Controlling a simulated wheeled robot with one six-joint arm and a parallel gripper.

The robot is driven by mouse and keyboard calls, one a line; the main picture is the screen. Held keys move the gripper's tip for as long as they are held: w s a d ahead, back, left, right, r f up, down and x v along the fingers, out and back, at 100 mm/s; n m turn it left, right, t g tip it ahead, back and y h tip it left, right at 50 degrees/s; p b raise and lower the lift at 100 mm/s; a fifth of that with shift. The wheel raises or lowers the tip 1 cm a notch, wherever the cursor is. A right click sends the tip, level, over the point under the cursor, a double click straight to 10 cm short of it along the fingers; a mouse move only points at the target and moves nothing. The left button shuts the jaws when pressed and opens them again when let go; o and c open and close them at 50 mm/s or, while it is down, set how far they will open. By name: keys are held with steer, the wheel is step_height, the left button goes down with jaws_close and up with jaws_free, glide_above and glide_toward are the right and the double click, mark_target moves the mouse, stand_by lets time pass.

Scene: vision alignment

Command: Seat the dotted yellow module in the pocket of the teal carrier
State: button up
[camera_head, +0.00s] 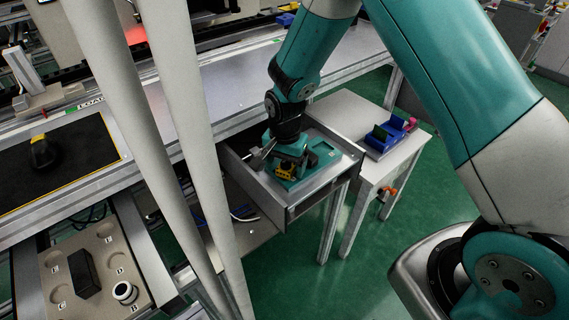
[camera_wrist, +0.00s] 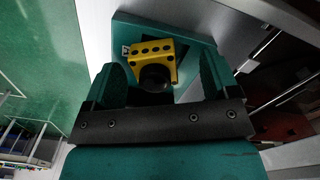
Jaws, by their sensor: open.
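The dotted yellow module (camera_head: 286,169) is at the teal carrier (camera_head: 322,153), in the open drawer-like metal frame. In the wrist view the module (camera_wrist: 165,48) shows a row of black dots and a round black knob. It lies over the teal carrier (camera_wrist: 135,32), with a dark opening showing beside it at right. I cannot tell whether it is fully down in the pocket. My gripper (camera_head: 282,157) is right above it. In the wrist view my gripper (camera_wrist: 163,76) is open, one finger on each side of the knob, with no clear grip on it.
The metal drawer (camera_head: 272,207) has raised walls close around the carrier. A side table (camera_head: 350,108) with blue holders (camera_head: 388,136) stands to the right. At left are a black mat (camera_head: 85,150) with another yellow piece (camera_head: 43,153) and a beige tray (camera_head: 68,262).

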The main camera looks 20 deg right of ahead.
mark_target(285, 162)
step_height(285, 162, up, 11)
steer(key=b, duration=0.1)
steer(key=s+a+r+n+y, duration=0.2)
steer(key=s+r+n, duration=0.5)
steer(key=s, duration=0.5)
steer(key=s+a+r+n+y, duration=0.2)
steer(key=s+r+n, duration=0.4)
steer(key=s+n, duration=0.3)
steer(key=s, duration=0.3)
steer(key=shift+s+a+r, duration=0.35)
steer(key=shift+s+r, duration=0.05)
